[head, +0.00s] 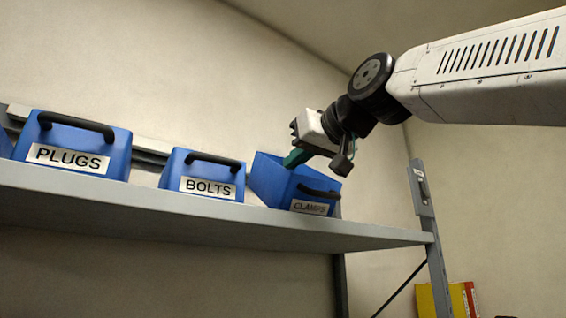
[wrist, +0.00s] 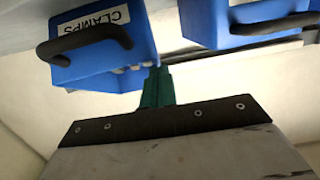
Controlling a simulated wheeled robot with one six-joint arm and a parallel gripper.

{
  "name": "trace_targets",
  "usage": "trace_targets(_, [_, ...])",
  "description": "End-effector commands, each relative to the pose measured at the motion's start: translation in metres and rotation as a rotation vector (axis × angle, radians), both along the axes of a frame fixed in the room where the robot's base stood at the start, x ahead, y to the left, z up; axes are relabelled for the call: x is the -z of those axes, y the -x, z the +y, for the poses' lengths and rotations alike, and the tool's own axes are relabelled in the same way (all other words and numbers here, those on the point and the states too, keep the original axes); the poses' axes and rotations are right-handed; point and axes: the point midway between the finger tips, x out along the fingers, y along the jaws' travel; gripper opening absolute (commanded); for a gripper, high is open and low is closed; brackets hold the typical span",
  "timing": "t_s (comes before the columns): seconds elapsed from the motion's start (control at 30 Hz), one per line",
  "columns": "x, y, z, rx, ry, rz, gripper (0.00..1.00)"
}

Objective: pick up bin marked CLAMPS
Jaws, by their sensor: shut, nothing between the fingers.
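The blue CLAMPS bin (head: 277,180) stands on the shelf, turned at an angle to its neighbours. Its white label and black handle (head: 319,191) face the front right. In the wrist view the CLAMPS bin (wrist: 105,65) is at the upper left, upside down, with its handle on the left and a few pale items at its rim. My gripper (head: 290,160) is above the bin's open top in the head view. Its green fingers (wrist: 157,72) are shut and empty, close beside the bin's rim; I cannot tell whether they touch.
The blue BOLTS bin (head: 207,172) stands just left of the CLAMPS bin, and the blue PLUGS bin (head: 75,140) is farther left. The grey shelf (head: 200,215) ends at an upright post (head: 430,220) on the right. Yellow and red items (head: 447,300) are below right.

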Motion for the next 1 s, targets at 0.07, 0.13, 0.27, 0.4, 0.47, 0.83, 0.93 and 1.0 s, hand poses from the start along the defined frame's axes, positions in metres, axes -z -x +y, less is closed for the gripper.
trace_targets(0.07, [0.0021,0.0103,-0.0080,0.002,0.002,0.005,0.00])
trace_targets(0.13, [0.0023,0.0130,-0.0098,0.001,0.002,0.005,0.00])
trace_targets(0.27, [0.0008,0.0130,-0.0091,0.000,0.000,0.001,0.00])
trace_targets(0.4, [-0.0003,0.0137,-0.0089,0.000,-0.001,-0.002,0.00])
trace_targets(0.47, [-0.0005,0.0139,-0.0087,-0.001,-0.001,-0.002,0.00])
trace_targets(0.83, [-0.0014,0.0143,-0.0088,-0.001,-0.003,-0.004,0.00])
trace_targets(0.93, [-0.0015,0.0143,-0.0089,0.000,-0.003,-0.004,0.00])
trace_targets(1.0, [-0.0016,0.0143,-0.0091,0.000,-0.003,-0.004,0.00])
